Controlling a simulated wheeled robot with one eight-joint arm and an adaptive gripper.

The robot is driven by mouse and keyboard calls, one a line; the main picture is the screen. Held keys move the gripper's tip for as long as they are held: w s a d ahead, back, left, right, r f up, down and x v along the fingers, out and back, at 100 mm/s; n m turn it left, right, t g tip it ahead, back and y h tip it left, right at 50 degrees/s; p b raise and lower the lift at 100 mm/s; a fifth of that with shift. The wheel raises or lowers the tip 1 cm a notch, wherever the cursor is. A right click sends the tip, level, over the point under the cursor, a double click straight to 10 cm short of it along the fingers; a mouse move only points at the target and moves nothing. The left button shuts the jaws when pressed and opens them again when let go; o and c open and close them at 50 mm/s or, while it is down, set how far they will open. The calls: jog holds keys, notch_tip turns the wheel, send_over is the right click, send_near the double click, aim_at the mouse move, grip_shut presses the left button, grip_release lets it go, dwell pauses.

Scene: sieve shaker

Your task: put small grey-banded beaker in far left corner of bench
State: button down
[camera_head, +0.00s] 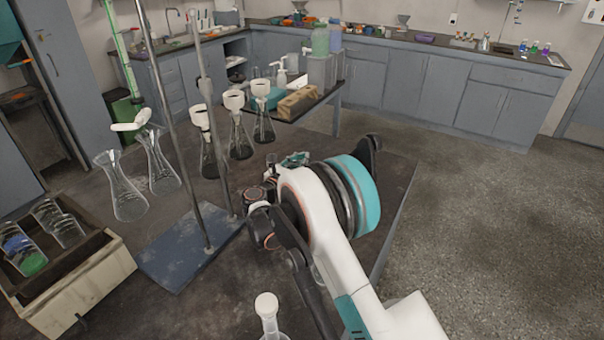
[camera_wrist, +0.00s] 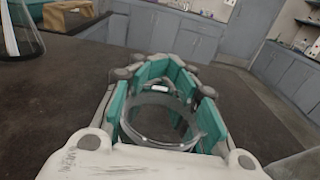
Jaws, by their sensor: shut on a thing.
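My gripper (camera_wrist: 165,88) is shut on a small clear glass beaker (camera_wrist: 160,132), with teal finger pads on both sides of it. A grey band runs around the glass near its rim. The wrist view looks into its open top, and it looks empty. In the head view my gripper (camera_head: 292,160) is mostly hidden behind my wrist, over the right part of the dark bench (camera_head: 395,178). The beaker cannot be made out there. I cannot tell whether its base touches the bench.
A metal stand (camera_head: 190,250) rises left of my arm. Erlenmeyer flasks (camera_head: 125,190) stand farther left, and several funnel-topped flasks (camera_head: 240,140) behind. A wooden crate (camera_head: 85,285) holds glassware at the left. Another flask (camera_head: 268,310) stands at the front. Bare bench shows right of my wrist.

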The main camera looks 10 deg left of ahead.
notch_tip(320, 180, down, 4)
jog(key=shift+f+b, duration=0.1)
jog(key=shift+b, duration=0.6)
jog(key=c, duration=1.2)
grip_release()
jog(key=shift+r, duration=0.2)
jog(key=p+v, duration=0.4)
jog(key=v, duration=0.8)
